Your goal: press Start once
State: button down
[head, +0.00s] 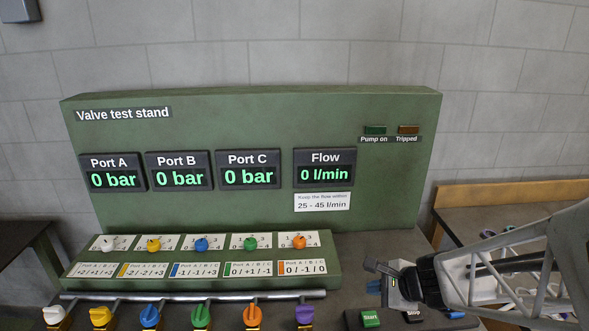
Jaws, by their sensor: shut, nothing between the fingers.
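The green Start button (371,319) sits on a small console at the lower right of the test stand, its label readable. The Stop button (414,316) is just to its right, partly covered by my arm. My gripper (386,284) comes in from the right and shows just above the Start button in the picture. It is shut and holds nothing. Its fingertips are hard to make out, and I see no contact with the button. The Pump on lamp (375,130) and the Tripped lamp (408,130) both look dark.
The Port A (112,171), Port B (179,171) and Port C (248,170) displays read 0 bar. The Flow display (324,168) reads 0 l/min. Several coloured knobs and a rail (190,296) lie left of the console. A cluttered table (500,215) stands at right.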

aim_at(370, 319)
jog(key=shift+f, duration=3.45)
jog(key=shift+f, duration=0.8)
dwell(0.4)
jog(key=shift+r, duration=0.1)
dwell(0.3)
jog(key=shift+r, duration=0.7)
jog(key=shift+r, duration=0.15)
jog(key=shift+r, duration=2.4)
